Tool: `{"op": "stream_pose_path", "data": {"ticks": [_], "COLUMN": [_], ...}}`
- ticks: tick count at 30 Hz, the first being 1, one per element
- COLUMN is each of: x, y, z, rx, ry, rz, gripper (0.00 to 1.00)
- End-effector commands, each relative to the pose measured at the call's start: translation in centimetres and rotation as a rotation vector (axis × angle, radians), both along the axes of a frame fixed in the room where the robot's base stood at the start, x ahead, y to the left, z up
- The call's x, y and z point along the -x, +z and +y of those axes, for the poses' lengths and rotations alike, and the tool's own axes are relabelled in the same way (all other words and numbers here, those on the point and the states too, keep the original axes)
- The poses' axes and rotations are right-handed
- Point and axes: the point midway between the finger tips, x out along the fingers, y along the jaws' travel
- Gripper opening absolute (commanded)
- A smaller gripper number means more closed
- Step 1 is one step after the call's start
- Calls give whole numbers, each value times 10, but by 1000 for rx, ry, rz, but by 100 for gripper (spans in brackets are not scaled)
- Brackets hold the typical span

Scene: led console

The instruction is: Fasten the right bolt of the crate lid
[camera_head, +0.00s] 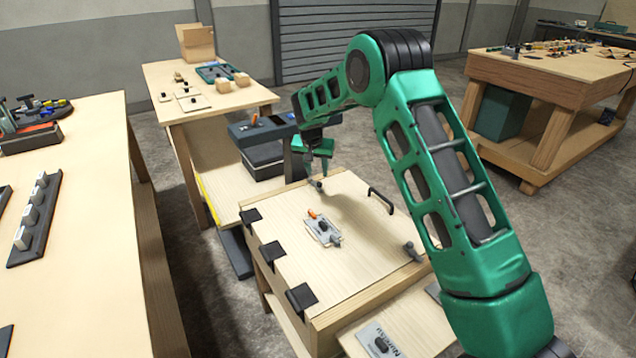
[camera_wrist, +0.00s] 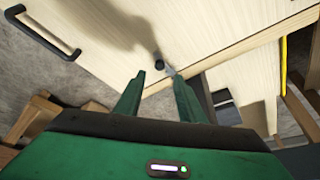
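The crate lid (camera_head: 350,265) is a pale wooden panel, lying closed as far as I can see. A grey bolt with a dark knob (camera_head: 318,185) sits at its far edge, and another similar bolt (camera_head: 412,252) sits at the near right edge. My gripper (camera_head: 316,168) points down just above the far bolt. In the wrist view, my gripper (camera_wrist: 159,76) has its two green fingers apart, with nothing between them. The far bolt's dark knob (camera_wrist: 159,64) shows just beyond the fingertips, roughly between them. I cannot tell whether they touch it.
A black handle (camera_head: 381,200) stands on the lid between the bolts. Black hinges (camera_head: 271,253) line the left edge. A wooden side panel (camera_head: 405,335) with a labelled plate is at the front.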

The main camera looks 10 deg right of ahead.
Motion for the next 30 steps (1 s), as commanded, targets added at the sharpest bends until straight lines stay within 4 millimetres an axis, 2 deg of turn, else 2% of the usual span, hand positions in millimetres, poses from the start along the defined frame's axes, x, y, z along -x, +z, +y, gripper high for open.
{"op": "stream_pose_path", "data": {"ticks": [1, 6, 12, 25, 29, 30], "x": [-3, -13, -21, -24, -23, -23], "y": [-10, -37, -58, -65, -65, -65], "z": [-2, -7, -11, -12, -12, -12], "rx": [1, 0, 0, 0, 0, 0], "ry": [-1, 1, 1, 1, 1, 1], "rz": [4, 2, 1, 1, 1, 1], "gripper": [36, 36, 36, 36, 5, 0]}}
